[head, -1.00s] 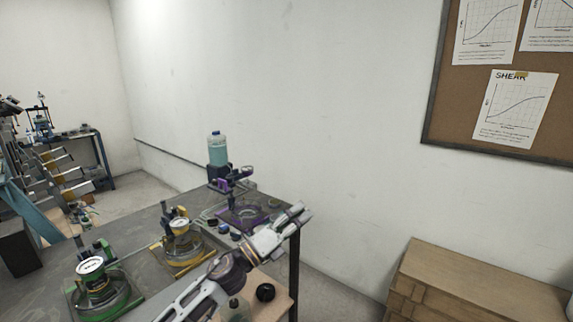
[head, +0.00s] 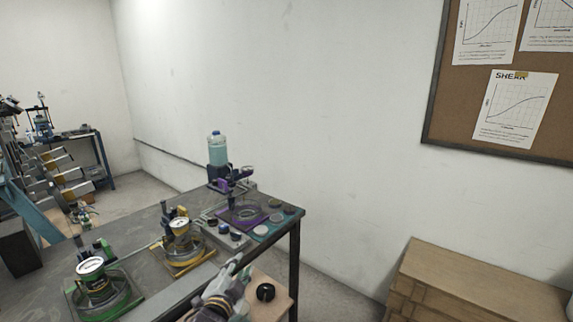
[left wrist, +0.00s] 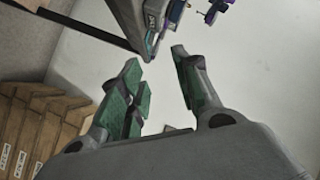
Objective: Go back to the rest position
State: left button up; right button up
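My left gripper (head: 234,268) shows low in the head view, just off the near edge of the grey workbench (head: 150,222) and beside a small wooden surface (head: 282,302). In the left wrist view its two green-padded fingers (left wrist: 160,68) stand apart with nothing between them, so it is open and empty. My right gripper is in neither view.
On the workbench stand a green-based device (head: 95,288), a yellow-based device (head: 180,245) and a purple one (head: 240,210) by a bottle (head: 217,150). A black round object (head: 265,292) sits near my gripper. A wooden cabinet (head: 480,285) stands right; the floor between is clear.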

pick_arm(q)
jog(key=s+a+f+n+g+y, duration=0.1)
jog(key=s+a+f+n+g, duration=0.25)
jog(key=s+f, duration=0.4)
jog(key=s+a+f+n+g, duration=0.25)
jog(key=s+f+g, duration=0.2)
jog(key=s, duration=0.65)
jog(key=s+a+f+n+g+y, duration=0.1)
jog(key=s+a+f+n+g, duration=0.25)
jog(key=s+f, duration=0.4)
notch_tip(320, 180, down, 30)
jog(key=s+a+g, duration=0.2)
jog(key=s, duration=0.1)
jog(key=s+a+f, duration=0.3)
jog(key=s+f, duration=0.6)
jog(key=s, duration=0.1)
jog(key=s+a+f+p, duration=0.1)
jog(key=s+a+f, duration=0.3)
jog(key=s+f, duration=0.6)
jog(key=shift+s+a+f+g+y, duration=0.3)
jog(key=shift+s+g+y, duration=0.05)
jog(key=shift+g+y, duration=0.1)
jog(key=shift+s, duration=0.15)
